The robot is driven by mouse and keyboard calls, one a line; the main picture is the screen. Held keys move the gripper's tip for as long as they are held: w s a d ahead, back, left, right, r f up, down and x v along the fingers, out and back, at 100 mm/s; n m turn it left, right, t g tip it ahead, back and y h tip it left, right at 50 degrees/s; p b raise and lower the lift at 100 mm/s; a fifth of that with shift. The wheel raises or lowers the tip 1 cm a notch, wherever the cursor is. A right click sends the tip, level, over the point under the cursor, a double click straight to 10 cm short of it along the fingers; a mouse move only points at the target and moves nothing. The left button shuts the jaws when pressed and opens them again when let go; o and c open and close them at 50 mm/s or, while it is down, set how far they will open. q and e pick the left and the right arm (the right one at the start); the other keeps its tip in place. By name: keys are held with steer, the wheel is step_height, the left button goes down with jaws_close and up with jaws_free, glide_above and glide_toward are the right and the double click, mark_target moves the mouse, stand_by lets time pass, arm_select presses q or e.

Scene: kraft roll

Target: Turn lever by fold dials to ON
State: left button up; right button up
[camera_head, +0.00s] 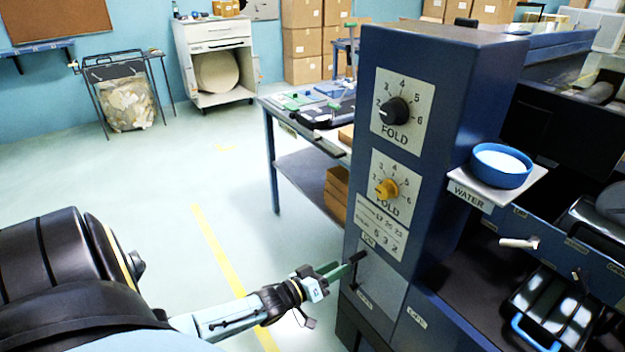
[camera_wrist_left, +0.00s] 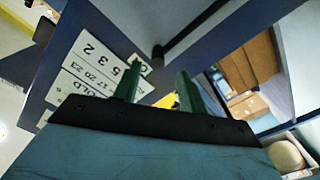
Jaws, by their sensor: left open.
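The fold dials are on the front of a blue machine column: an upper black dial (camera_head: 394,111) and a lower yellow dial (camera_head: 386,189), each on a numbered plate. Below them a small black lever (camera_head: 357,257) sticks out from a grey plate (camera_head: 380,283). Small labels above and below the lever are hard to read. My left gripper (camera_head: 338,270) has green fingers and is at the lever, close to the column. In the left wrist view the fingers (camera_wrist_left: 157,88) are apart, and the lever's dark end (camera_wrist_left: 157,52) shows ahead, between their lines. Contact cannot be told. My right gripper is not in view.
A blue bowl (camera_head: 501,165) stands on the WATER shelf right of the column. A white handle (camera_head: 519,243) sticks out below it. A work table (camera_head: 272,150) stands behind the column on the left. The floor at left is clear.

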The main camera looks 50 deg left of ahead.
arm_select(q)
steer(key=s+a+p, duration=0.1)
steer(key=s, duration=0.6)
steer(key=shift+s+a, duration=0.15)
steer(key=shift+s, duration=0.25)
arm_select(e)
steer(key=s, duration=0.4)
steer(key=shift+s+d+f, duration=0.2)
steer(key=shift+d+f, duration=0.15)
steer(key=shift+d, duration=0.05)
arm_select(q)
steer(key=s+d+f+m+g+y, duration=0.1)
steer(key=s+f+m+g+y, duration=0.1)
steer(key=s+f+g, duration=0.65)
steer(key=s+d+f+m+g+y, duration=0.15)
steer(key=s+f, duration=0.45)
steer(key=f, duration=0.7)
steer(key=s+d+f+m+g, duration=0.2)
steer(key=s+f+g, duration=0.1)
steer(key=s, duration=0.6)
steer(key=s+d+f+m+g, duration=0.2)
steer(key=s+f, duration=0.4)
steer(key=s, duration=0.3)
steer(key=shift+d+m+g, duration=0.35)
steer(key=shift+d+g, duration=0.3)
steer(key=shift+g, duration=0.25)
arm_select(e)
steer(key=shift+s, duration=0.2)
